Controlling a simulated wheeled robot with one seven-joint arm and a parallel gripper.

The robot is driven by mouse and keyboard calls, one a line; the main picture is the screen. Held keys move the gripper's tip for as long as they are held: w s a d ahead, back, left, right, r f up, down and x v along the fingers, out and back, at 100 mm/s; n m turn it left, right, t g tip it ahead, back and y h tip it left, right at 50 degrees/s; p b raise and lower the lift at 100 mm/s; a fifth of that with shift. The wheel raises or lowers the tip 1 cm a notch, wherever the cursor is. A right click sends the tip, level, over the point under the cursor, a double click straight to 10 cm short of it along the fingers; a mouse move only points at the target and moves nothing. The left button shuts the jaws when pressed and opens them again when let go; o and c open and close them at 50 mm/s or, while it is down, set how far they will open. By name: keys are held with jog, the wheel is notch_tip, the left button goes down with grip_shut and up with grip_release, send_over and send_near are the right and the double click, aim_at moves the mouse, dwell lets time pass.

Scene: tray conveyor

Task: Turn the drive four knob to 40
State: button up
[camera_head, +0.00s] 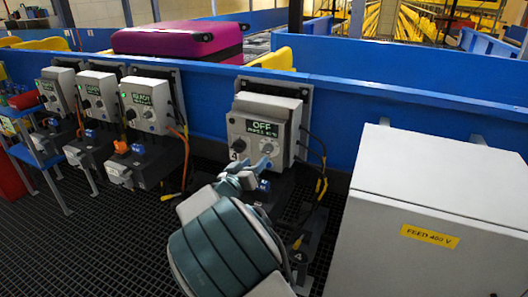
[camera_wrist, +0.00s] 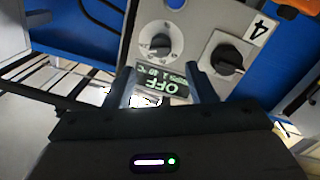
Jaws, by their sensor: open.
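The drive four box (camera_head: 264,124), light grey and marked 4, is on the blue conveyor side. Its green display (camera_head: 262,128) reads OFF with a smaller line beneath. Below are a black knob (camera_head: 238,146) at left and a grey dial knob (camera_head: 267,148) at right. In the wrist view the box appears upside down, with the grey dial knob (camera_wrist: 161,43) at left and the black knob (camera_wrist: 228,59) at right. My gripper (camera_head: 259,165) is open and empty, just in front of the box's lower part. Its fingers (camera_wrist: 163,77) flank the display in the wrist view, apart from both knobs.
Several similar drive boxes (camera_head: 146,105) stand in a row to the left. A large grey cabinet (camera_head: 430,190) labelled FEED 400 V stands close at right. Cables (camera_head: 318,165) hang beside drive four. A magenta suitcase (camera_head: 178,37) lies on the conveyor behind.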

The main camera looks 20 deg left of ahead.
aim_at(265, 152)
jog(key=w, duration=0.7)
jog(key=shift+w+d, duration=0.1)
jog(key=shift+d, duration=0.3)
jog(key=c, duration=0.9)
